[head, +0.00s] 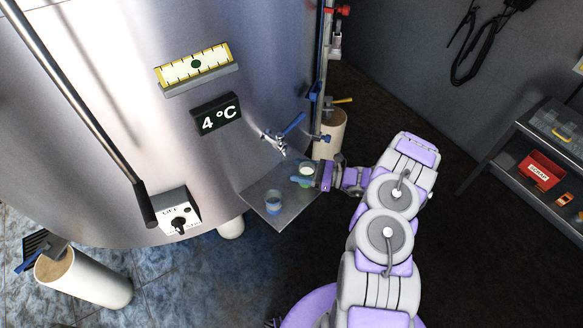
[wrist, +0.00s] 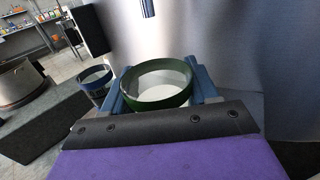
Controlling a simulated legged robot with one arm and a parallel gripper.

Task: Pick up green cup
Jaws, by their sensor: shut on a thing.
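The green cup (head: 306,171) is at the right side of the small metal shelf on the tank, with pale contents inside. In the wrist view the green cup (wrist: 157,87) sits upright between the two blue fingers of my gripper (wrist: 162,88). My gripper (head: 304,180) reaches in from the right and is shut on the cup. The cup's lower part is hidden, so I cannot tell whether it touches the shelf. A blue cup (head: 273,203) stands on the shelf to the lower left; it also shows in the wrist view (wrist: 95,82).
The metal shelf (head: 252,196) juts from the large steel tank (head: 120,130). A tap with a blue handle (head: 290,127) is just above the green cup. A control box with a knob (head: 178,212) is at left. A dark cart (head: 540,150) stands at the right.

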